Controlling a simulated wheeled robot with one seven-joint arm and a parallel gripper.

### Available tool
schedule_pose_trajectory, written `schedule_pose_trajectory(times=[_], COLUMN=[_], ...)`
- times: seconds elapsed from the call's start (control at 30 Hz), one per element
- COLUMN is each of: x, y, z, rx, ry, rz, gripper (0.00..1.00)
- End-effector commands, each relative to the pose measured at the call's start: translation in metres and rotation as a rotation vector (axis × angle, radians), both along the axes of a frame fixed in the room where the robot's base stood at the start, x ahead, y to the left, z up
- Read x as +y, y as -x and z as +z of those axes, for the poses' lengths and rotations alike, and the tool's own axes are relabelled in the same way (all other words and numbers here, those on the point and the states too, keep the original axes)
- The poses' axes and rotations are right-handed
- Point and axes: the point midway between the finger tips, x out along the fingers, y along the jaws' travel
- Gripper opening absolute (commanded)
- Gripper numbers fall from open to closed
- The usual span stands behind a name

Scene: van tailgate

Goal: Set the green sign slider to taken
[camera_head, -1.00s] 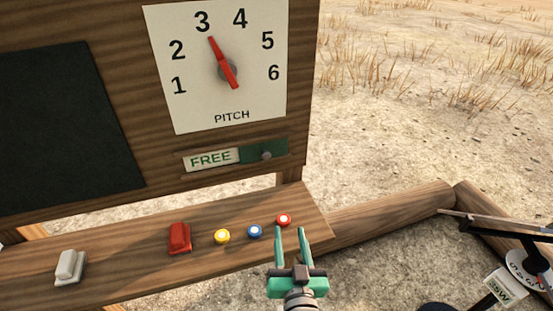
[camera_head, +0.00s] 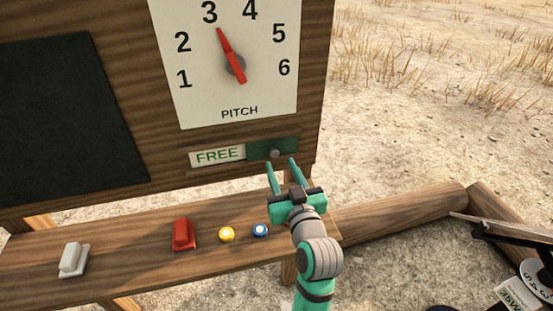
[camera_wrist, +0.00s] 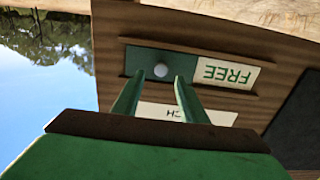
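The green sign slider (camera_head: 258,151) is on the wooden board below the pitch dial, with its green plate at the right end of the slot. A small grey knob (camera_head: 275,153) sits on the green plate, and the word FREE (camera_head: 217,155) shows to its left. My gripper (camera_head: 281,177) is open and empty, just below and in front of the knob. In the wrist view the picture is upside down; the knob (camera_wrist: 160,70) appears beyond and between the two green fingertips (camera_wrist: 157,83). I cannot tell whether the fingers touch the plate.
The pitch dial (camera_head: 235,65) is above the slider, its red pointer near 3. On the ledge (camera_head: 130,245) below lie a white eraser (camera_head: 74,260), a red eraser (camera_head: 184,235), a yellow magnet (camera_head: 227,234) and a blue magnet (camera_head: 260,230). A log (camera_head: 405,208) lies right.

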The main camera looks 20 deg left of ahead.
Motion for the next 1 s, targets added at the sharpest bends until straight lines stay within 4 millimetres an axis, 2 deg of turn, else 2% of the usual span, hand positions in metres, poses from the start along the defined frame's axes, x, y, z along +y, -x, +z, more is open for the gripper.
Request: schedule_pose_trajectory(times=[0.1, 0.3, 0.67, 0.73, 0.83, 0.87, 1.0], x=[0.013, 0.026, 0.029, 0.029, 0.028, 0.028, 0.028], y=[-0.015, -0.031, -0.035, -0.035, -0.035, -0.035, -0.035], z=[0.000, 0.000, 0.000, 0.000, 0.000, 0.000, 0.000], rx=[-0.001, 0.000, -0.001, -0.001, -0.001, -0.001, -0.001], ry=[0.002, 0.000, -0.001, -0.001, -0.001, -0.001, -0.001], rz=[0.004, 0.006, 0.006, 0.006, 0.005, 0.005, 0.004], gripper=[0.39, 0.39, 0.39, 0.27, 0.03, 0.00, 0.00])
